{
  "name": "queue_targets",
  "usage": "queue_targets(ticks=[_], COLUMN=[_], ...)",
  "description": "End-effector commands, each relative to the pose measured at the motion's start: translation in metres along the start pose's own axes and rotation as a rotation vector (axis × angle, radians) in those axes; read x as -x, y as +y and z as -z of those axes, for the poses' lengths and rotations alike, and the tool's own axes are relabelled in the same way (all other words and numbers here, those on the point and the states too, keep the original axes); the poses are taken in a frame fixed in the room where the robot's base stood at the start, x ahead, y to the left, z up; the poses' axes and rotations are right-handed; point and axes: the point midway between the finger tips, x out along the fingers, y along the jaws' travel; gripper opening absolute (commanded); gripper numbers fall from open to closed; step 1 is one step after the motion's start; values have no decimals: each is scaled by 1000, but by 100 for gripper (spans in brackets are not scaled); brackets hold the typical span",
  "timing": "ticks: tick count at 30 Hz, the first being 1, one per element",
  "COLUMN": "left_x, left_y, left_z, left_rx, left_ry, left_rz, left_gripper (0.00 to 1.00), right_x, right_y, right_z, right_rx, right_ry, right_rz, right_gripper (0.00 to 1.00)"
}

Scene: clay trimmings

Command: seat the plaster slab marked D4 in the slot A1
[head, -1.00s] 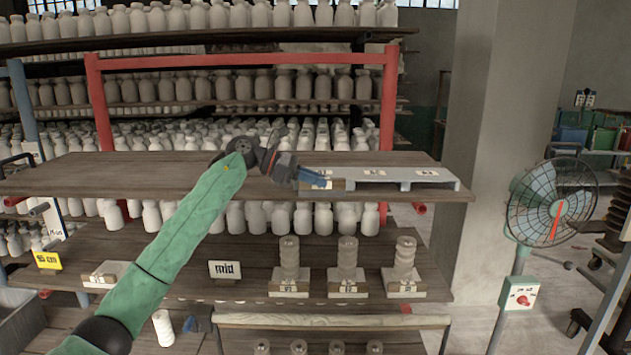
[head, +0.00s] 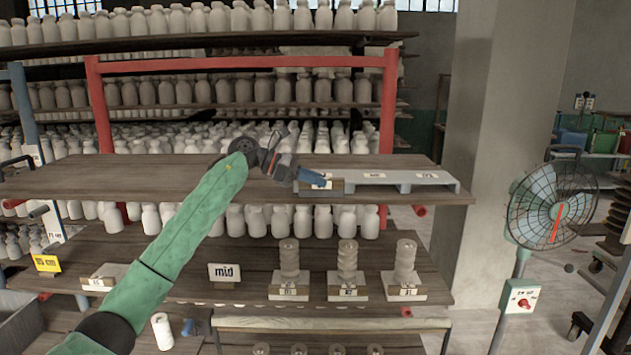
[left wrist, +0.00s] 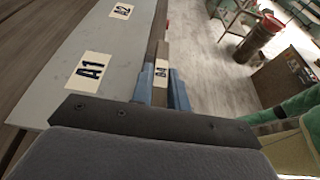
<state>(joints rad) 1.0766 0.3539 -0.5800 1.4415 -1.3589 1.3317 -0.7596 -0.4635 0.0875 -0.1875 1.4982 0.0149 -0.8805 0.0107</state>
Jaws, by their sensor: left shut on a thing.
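My left gripper (head: 316,181) is shut on a brownish slab (head: 336,187) in front of the left end of the grey slotted rack (head: 446,186) on the upper shelf. In the left wrist view the blue fingers (left wrist: 161,88) clasp the slab (left wrist: 161,48) on both sides; its white label (left wrist: 161,72) is too small to read surely. The A1 label (left wrist: 90,70) lies on the rack's top, left of the slab, with the A2 label (left wrist: 121,11) beyond. The slab runs along the rack's edge; contact cannot be told. My right gripper is out of view.
The wooden upper shelf (head: 120,178) is bare left of the rack. On the lower shelf stand a "mid" sign (head: 224,272) and several labelled blocks with stacked pieces (head: 348,262).

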Motion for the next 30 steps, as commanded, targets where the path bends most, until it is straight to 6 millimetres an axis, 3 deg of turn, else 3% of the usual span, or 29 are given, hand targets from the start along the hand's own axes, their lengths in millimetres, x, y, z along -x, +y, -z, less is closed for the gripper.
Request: queue_targets(ticks=[2,3,7,20,30], left_x=[0,0,0,5,51], left_y=[2,2,2,2,2], left_z=[-1,-1,-1,2,3], left_rx=[-1,-1,0,1,1], left_ry=[-1,-1,-1,1,0], left_rz=[0,0,0,-1,-2], left_gripper=[0,18,42,42,42], right_x=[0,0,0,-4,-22], right_y=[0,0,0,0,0], right_z=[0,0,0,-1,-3], right_rx=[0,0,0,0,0], right_ry=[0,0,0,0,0], right_rz=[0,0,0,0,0], right_gripper=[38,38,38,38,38])
